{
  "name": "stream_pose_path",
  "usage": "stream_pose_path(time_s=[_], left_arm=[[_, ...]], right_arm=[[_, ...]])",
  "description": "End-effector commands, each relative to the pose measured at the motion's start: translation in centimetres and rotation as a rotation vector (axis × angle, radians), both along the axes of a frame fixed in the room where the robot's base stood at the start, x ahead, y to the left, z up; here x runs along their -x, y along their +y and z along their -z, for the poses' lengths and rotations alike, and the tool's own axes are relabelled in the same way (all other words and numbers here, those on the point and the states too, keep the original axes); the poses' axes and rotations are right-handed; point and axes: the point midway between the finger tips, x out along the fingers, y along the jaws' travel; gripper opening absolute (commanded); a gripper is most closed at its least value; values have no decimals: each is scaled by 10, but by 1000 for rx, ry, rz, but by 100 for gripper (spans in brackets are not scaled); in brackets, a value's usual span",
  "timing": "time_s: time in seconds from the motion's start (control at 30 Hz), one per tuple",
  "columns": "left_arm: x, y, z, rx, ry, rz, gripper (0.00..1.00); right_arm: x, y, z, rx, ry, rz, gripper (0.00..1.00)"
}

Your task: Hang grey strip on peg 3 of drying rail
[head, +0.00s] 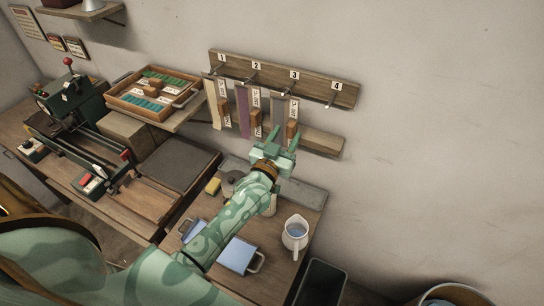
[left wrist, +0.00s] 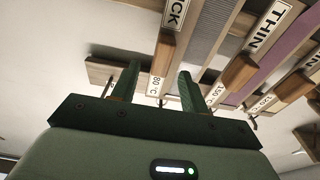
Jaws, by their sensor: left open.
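The drying rail (head: 317,85) is on the wall, with pegs numbered 1 to 4. The grey strip (head: 277,108) hangs down below the peg 3 area, its top at or very near that peg; contact is too small to tell. It also shows in the left wrist view (left wrist: 212,30). My right gripper is not in view.
A beige strip (head: 211,104) and a purple strip (head: 242,112) hang to the left. Peg 4 (head: 331,101) is bare. Labels with wooden blocks (head: 291,130) stand beside the strips. The right wall is clear.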

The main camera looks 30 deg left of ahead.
Motion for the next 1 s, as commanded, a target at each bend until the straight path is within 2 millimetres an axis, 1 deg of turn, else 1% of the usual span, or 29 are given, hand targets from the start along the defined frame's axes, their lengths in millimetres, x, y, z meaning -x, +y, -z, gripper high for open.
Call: stream_pose_path(time_s=[0.3,0.4,0.5,0.6,0.7,1.0], left_arm=[[84,-5,12,0,4,0,45],[108,-6,14,0,3,0,45],[126,-7,16,1,2,0,45],[138,-8,17,0,1,0,45],[144,-8,17,0,-1,0,45],[146,-8,17,1,-1,0,45]], right_arm=[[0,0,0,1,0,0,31],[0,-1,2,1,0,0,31],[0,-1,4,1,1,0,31],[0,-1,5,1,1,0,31],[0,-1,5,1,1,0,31],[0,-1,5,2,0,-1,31]])
